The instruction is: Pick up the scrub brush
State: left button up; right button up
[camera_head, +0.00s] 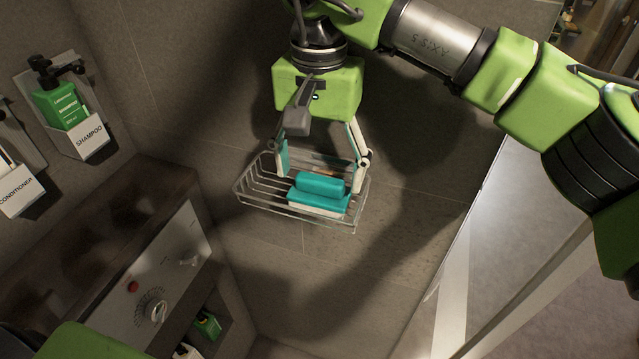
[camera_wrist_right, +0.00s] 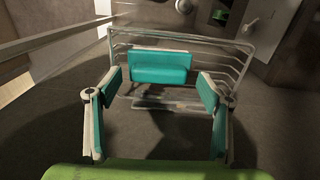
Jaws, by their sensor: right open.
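The scrub brush (camera_head: 319,199) has a teal handle and back over a pale bristle base. It rests in a wire basket (camera_head: 262,211) on the tiled wall, near the basket's right front side. My right gripper (camera_head: 321,178) is open above and behind the brush, its two teal-padded fingers spread wide. In the right wrist view the brush (camera_wrist_right: 160,67) lies ahead of the fingertips, roughly centred between them, with nothing held. I cannot tell whether either finger touches the basket. My left gripper is out of view.
A shampoo bottle (camera_head: 62,107) and a conditioner holder (camera_head: 20,196) hang on the left wall. A control panel (camera_head: 146,287) with knobs is below them, with a niche holding bottles (camera_head: 208,325). A glass panel edge (camera_head: 455,240) stands at right. The space below the basket is clear.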

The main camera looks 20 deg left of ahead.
aim_at(320, 178)
notch_tip(320, 178, down, 3)
jog(key=shift+w+d+f+p, duration=0.1)
jog(key=shift+w+f+p, duration=0.05)
jog(key=shift+p, duration=0.2)
jog(key=c, duration=0.8)
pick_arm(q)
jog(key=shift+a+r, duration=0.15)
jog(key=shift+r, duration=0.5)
pick_arm(e)
jog(key=shift+o, duration=0.2)
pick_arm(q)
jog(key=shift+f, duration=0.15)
pick_arm(e)
jog(key=shift+r+b, duration=0.7)
jog(key=shift+r, duration=0.1)
pick_arm(q)
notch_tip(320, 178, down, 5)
jog(key=b, duration=0.4)
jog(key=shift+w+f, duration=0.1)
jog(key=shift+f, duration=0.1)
pick_arm(e)
jog(key=s+d+r, duration=0.6)
jog(key=d+r, duration=0.5)
jog(key=d, duration=0.1)
jog(key=shift+d+r, duration=0.25)
jog(key=shift+d, duration=0.05)
